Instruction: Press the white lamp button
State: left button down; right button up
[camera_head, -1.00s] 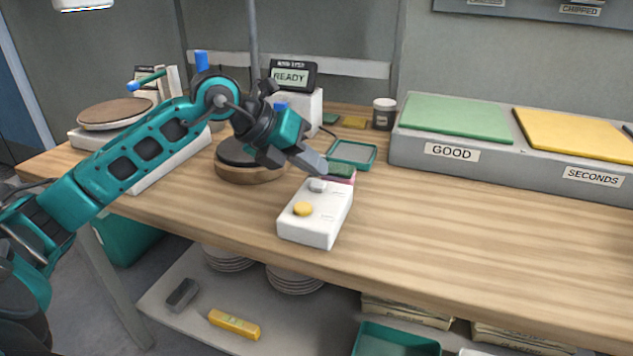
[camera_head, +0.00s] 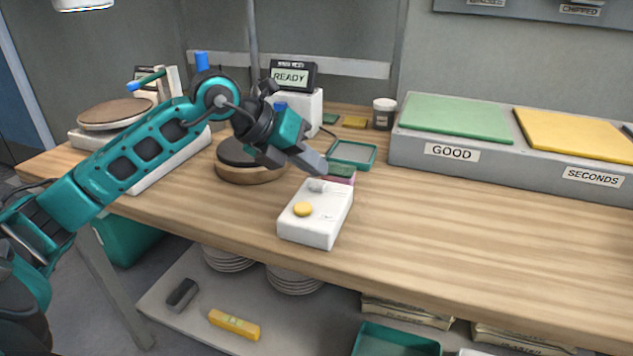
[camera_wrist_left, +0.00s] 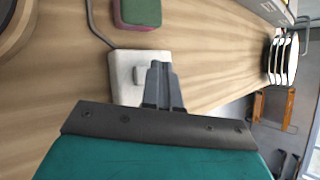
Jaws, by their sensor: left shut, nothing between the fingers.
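The white control box (camera_head: 318,228) stands on the wooden bench, with a round yellow button (camera_head: 303,209) on its near part. A pale white-grey button (camera_head: 317,185) sits on its far part and also shows in the left wrist view (camera_wrist_left: 140,75). My left gripper (camera_head: 322,170) is shut and empty, its fingertips just above and behind the pale button in the head view. In the left wrist view the shut fingers (camera_wrist_left: 160,68) lie over the box, just right of that button. I cannot tell whether they touch the box. The yellow button is hidden there. My right gripper is not in view.
A green-topped sponge block (camera_head: 340,174) lies right behind the box, with a teal tray (camera_head: 352,153) beyond. A dark round turntable (camera_head: 250,175) stands to the left. The grey GOOD and SECONDS bin (camera_head: 500,166) is at right. The bench's right front is clear.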

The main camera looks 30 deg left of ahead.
aim_at(312, 185)
pick_arm(q)
jog(key=shift+f, duration=0.1)
jog(key=shift+f+b, duration=0.4)
jog(key=shift+b, duration=0.05)
jog(key=shift+f, duration=0.2)
dwell(0.6)
jog(key=shift+r, duration=0.15)
jog(key=shift+r+p, duration=0.35)
jog(key=shift+r, duration=0.2)
notch_tip(312, 185, up, 6)
jog(key=p, duration=0.4)
jog(key=shift+p, duration=0.4)
